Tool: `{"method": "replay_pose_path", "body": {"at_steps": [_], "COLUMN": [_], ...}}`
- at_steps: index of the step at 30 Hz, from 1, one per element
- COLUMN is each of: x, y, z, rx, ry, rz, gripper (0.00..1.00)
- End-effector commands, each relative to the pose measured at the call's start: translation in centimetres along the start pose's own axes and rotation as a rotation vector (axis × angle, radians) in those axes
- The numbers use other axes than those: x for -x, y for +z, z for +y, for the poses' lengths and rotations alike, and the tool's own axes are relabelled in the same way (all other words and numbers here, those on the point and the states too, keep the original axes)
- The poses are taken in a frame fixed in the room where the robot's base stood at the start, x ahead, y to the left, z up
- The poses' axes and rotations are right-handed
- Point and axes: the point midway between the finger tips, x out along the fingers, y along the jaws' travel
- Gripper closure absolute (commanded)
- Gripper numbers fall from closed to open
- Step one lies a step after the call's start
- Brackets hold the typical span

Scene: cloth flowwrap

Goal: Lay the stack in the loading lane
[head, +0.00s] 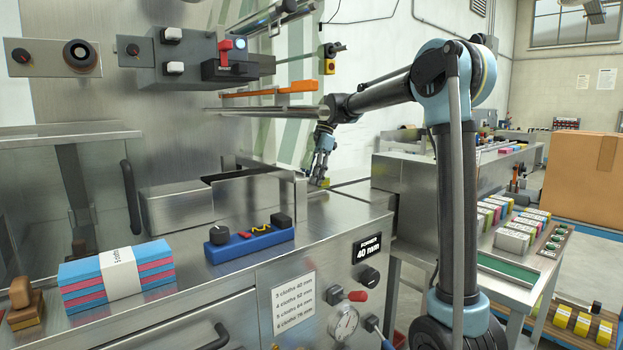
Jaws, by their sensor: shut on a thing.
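My gripper (321,178) is at the far end of the steel machine top, pointing down. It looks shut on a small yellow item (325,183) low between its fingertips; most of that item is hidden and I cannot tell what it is. A banded stack of blue and pink cloths (84,281) with a white label band lies flat on the near left of the steel top, well apart from my gripper. Steel guide walls (262,198) stand mid-top, nearer than my gripper; I cannot clearly make out the lane's floor.
A blue block with black knobs (247,243) sits mid-top, and a wooden-handled stamp (23,306) at the left edge. A control box (185,60) and orange bar (280,88) overhang the top. Several small banded stacks (515,236) stand on the right table. A cardboard box (582,180) stands behind.

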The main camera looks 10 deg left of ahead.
Motion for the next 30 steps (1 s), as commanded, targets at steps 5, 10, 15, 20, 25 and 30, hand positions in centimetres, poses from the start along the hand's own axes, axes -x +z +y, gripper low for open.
{"method": "replay_pose_path", "body": {"at_steps": [5,10,15,20,25,30], "x": [-0.41,-0.8,-0.85,-0.84,-0.83,-0.37], "y": [0.19,0.35,0.38,0.38,0.38,0.19], "z": [0.01,0.01,0.01,0.01,0.0,-0.01], "rx": [0.0,0.0,0.0,0.0,-0.001,0.0], "ry": [0.0,0.0,0.0,0.0,0.0,0.0], "rz": [0.0,0.0,0.0,0.0,0.0,0.0], "gripper": [0.74,0.74,0.45,0.34,0.34,0.34]}}
